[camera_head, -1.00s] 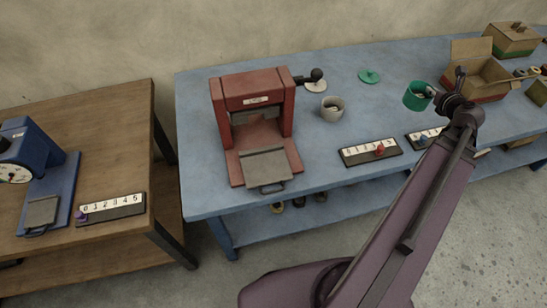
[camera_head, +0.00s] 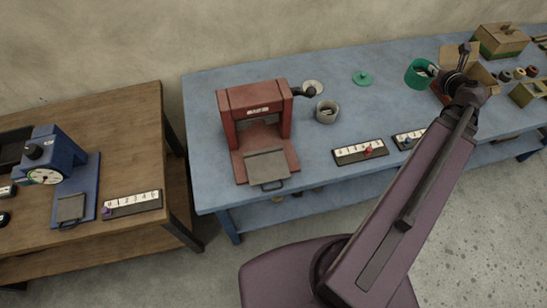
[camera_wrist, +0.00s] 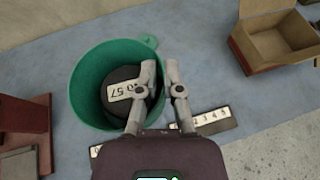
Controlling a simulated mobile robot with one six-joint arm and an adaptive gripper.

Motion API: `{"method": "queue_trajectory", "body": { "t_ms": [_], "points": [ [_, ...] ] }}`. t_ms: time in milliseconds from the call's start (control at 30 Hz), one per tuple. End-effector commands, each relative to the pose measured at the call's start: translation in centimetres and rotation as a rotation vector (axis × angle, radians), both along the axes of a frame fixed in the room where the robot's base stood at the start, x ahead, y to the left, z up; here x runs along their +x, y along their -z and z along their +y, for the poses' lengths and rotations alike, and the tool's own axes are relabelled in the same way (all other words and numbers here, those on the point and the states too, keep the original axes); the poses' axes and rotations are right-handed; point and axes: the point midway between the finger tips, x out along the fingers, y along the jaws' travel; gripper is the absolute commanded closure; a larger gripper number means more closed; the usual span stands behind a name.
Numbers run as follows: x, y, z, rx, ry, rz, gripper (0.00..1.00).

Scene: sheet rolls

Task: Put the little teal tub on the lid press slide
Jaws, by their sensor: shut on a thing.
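The little teal tub (camera_head: 416,76) is at the upper right in the head view, above the blue bench. It also shows large in the wrist view (camera_wrist: 83,92), with a dark labelled piece (camera_wrist: 132,91) inside. My gripper (camera_wrist: 163,82) is shut on the tub's right wall; in the head view it shows (camera_head: 455,62) just right of the tub. The red lid press (camera_head: 255,103) stands on the bench's left part, well left of my gripper. Its grey slide plate (camera_head: 266,164) sticks out in front and is empty. A teal lid (camera_head: 362,77) lies behind.
Numbered strips (camera_head: 360,151) lie along the front edge. An open cardboard box (camera_wrist: 275,40) is right of my gripper. A blue press (camera_head: 50,160) stands on the wooden table.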

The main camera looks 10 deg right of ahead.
Motion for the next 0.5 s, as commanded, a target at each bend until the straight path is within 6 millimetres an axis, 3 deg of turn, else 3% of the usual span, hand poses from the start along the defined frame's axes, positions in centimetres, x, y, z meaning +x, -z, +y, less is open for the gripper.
{"method": "queue_trajectory", "body": {
  "t_ms": [33,200,500],
  "points": [
    [0.0,-1.5,0.0,0.0,0.0,0.0,1.0],
    [0.0,-3.2,0.0,0.0,0.0,0.0,1.0],
    [0.0,-4.2,0.0,0.0,0.0,0.0,1.0]
  ]
}}
